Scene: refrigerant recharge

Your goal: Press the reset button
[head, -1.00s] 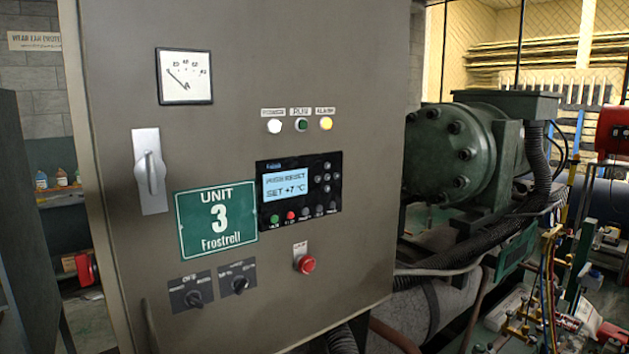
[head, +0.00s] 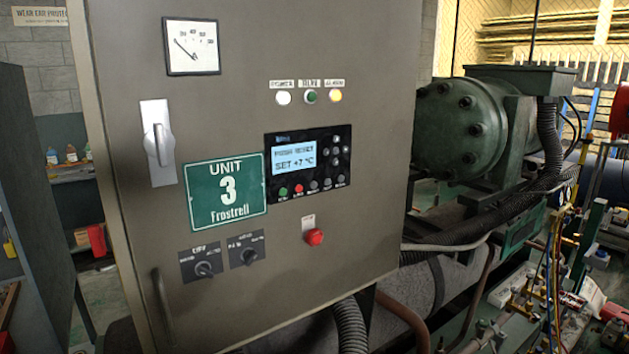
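The control panel (head: 308,170) is a black module on the grey cabinet door (head: 370,90). Its lit display (head: 294,160) reads "PUSH RESET" and "SET +7 °C". A row of small buttons sits below it: a green one (head: 283,192), a red one (head: 298,189) and several dark ones (head: 313,185); their labels are too small to read. Lower on the door is a larger red push button (head: 314,237) under a small label. I cannot tell which button is the reset. Neither of my grippers shows in the head view.
The door also carries a gauge (head: 191,46), a rotary handle (head: 158,142), a green "UNIT 3 Frostrell" sign (head: 226,191), two selector switches (head: 205,268) and three lamps (head: 310,96). A green compressor (head: 470,125), hoses and pipes stand close on the right.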

